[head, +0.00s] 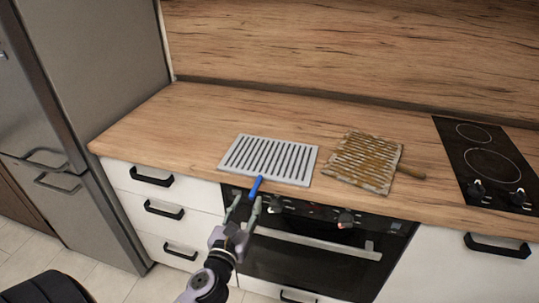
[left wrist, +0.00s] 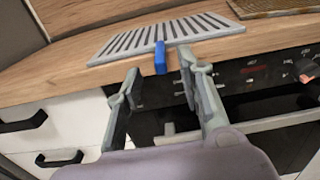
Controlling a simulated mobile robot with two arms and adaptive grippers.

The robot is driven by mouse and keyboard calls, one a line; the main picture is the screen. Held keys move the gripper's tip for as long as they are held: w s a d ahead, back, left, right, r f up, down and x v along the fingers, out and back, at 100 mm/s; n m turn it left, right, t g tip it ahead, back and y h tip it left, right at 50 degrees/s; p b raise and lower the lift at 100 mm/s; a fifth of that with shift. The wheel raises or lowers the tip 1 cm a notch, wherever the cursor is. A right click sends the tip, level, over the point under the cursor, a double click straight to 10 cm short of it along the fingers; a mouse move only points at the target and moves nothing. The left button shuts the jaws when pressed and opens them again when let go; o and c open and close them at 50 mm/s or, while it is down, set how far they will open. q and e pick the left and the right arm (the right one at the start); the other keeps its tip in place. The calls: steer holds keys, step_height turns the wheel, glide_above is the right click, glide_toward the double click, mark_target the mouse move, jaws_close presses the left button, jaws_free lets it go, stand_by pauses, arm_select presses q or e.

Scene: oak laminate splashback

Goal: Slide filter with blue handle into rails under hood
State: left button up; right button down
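The clean grey slotted filter (head: 268,159) lies flat on the wooden counter, and its blue handle (head: 255,188) sticks out past the front edge. In the left wrist view the filter (left wrist: 170,36) lies ahead, with the blue handle (left wrist: 161,57) between and beyond the fingertips. My left gripper (head: 244,204) is open and empty, just in front of and below the handle; its two fingers (left wrist: 158,80) appear apart from it. My right gripper is not in view. The hood and its rails are not in view.
A brown, dirty filter (head: 362,162) with a tan handle (head: 411,171) lies to the right on the counter. A black hob (head: 487,160) is at far right. The oven (head: 318,240) and white drawers (head: 165,209) are below. A grey fridge (head: 100,90) stands left. The left counter (head: 170,130) is clear.

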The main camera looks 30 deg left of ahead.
mark_target(251, 198)
arm_select(q)
steer(key=shift+f+p+x, duration=0.1)
steer(key=shift+p+x, duration=0.15)
steer(key=shift+x, duration=1.25)
steer(key=shift+f+p+x, duration=0.15)
steer(key=shift+p+x, duration=0.05)
steer(key=shift+x, duration=1.35)
steer(key=shift+s, duration=0.1)
steer(key=shift+c, duration=0.4)
jaws_close()
steer(key=shift+r, duration=0.1)
